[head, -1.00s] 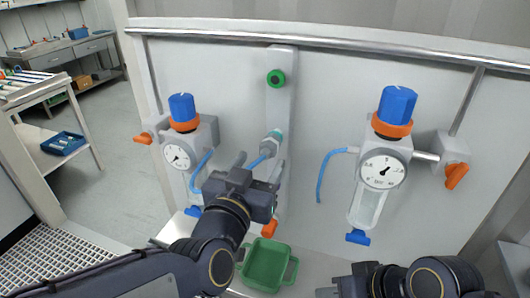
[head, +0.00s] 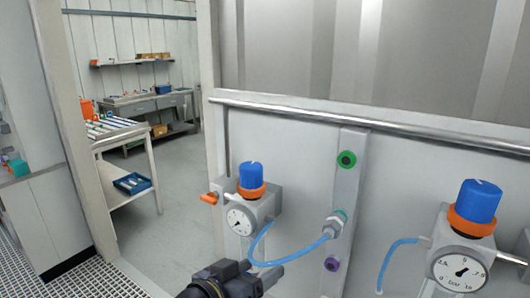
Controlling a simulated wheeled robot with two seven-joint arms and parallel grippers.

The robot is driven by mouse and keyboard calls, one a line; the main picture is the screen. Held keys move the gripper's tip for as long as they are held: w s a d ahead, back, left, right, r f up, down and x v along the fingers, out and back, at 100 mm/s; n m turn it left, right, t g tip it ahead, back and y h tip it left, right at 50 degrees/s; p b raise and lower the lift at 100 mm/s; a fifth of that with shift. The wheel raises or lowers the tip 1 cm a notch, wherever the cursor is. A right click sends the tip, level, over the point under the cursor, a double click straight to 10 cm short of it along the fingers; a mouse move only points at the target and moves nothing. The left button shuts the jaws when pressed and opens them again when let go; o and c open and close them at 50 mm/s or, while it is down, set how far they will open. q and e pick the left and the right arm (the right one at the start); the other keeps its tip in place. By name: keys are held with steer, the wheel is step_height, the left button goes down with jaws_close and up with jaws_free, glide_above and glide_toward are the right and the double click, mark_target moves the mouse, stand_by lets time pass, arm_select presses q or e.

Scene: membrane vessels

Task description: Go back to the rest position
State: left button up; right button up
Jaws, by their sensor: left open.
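My left gripper (head: 262,275) shows at the bottom edge, left of centre, with its arm coming from below. It is open, and no object shows between its jaws; its lower part is cut off by the frame. It appears just below the blue hose (head: 289,259) in the picture; whether they touch I cannot tell. The hose runs from the left regulator (head: 252,187) to a fitting (head: 334,222) on the grey upright block (head: 350,180). My right gripper is out of view.
The block also has a green-ringed port (head: 347,159) and a purple one (head: 332,264). The right regulator (head: 474,208) has a loose-hanging blue hose (head: 388,262). A metal rail (head: 380,121) tops the panel. A side table (head: 125,135) and open floor lie to the left.

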arm_select(q)
steer(key=s+a+f+n+g+y, duration=0.2)
steer(key=s+a+f, duration=0.3)
steer(key=s+a, duration=0.4)
steer(key=s+a+f+n+g+y, duration=0.3)
steer(key=s+a+f+n+g, duration=0.1)
steer(key=s+a, duration=0.4)
steer(key=a+f, duration=0.1)
steer(key=a, duration=0.1)
steer(key=shift+s+a+f+p, duration=0.35)
steer(key=shift+s, duration=0.05)
